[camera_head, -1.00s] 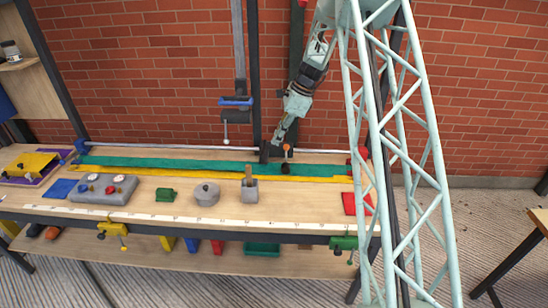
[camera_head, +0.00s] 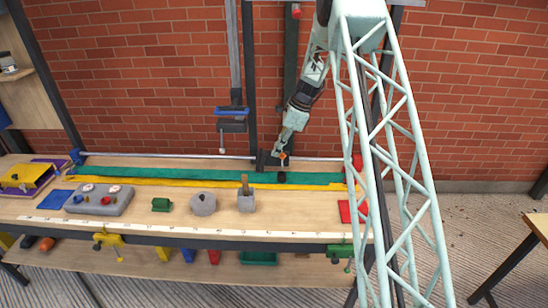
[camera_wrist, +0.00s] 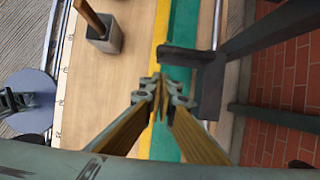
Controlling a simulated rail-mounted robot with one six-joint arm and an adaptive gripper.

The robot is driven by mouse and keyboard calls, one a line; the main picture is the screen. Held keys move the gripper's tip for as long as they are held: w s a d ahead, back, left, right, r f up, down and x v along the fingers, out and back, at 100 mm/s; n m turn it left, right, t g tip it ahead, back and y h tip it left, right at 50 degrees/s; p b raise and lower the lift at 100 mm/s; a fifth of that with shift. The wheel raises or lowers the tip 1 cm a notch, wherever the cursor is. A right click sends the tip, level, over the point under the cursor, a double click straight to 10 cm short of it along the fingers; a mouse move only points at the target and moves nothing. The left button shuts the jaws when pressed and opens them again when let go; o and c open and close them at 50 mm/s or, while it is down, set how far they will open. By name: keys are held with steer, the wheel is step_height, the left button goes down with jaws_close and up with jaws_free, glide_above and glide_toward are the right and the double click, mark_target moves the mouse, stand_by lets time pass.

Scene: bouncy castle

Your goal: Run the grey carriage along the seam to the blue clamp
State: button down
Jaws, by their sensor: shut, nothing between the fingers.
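The grey carriage (camera_head: 263,160) is a dark block on the rail behind the seam between the green strip (camera_head: 210,179) and yellow strip (camera_head: 140,181). In the wrist view the carriage (camera_wrist: 207,72) reaches over the green strip, near my fingertips. The blue clamp (camera_head: 76,156) is at the rail's far left end. My gripper (camera_head: 277,154) is shut and empty, low over the strips just right of the carriage. It also shows in the wrist view (camera_wrist: 161,84). I cannot tell whether the fingers touch the carriage.
A red clamp (camera_head: 357,162) holds the rail's right end. A grey block with a stick (camera_head: 246,203) and a round grey pot (camera_head: 203,204) stand in front. The strips leftward look clear.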

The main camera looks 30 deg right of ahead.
steer(key=x, duration=0.9)
steer(key=shift+f, duration=0.3)
steer(key=shift+a, duration=0.15)
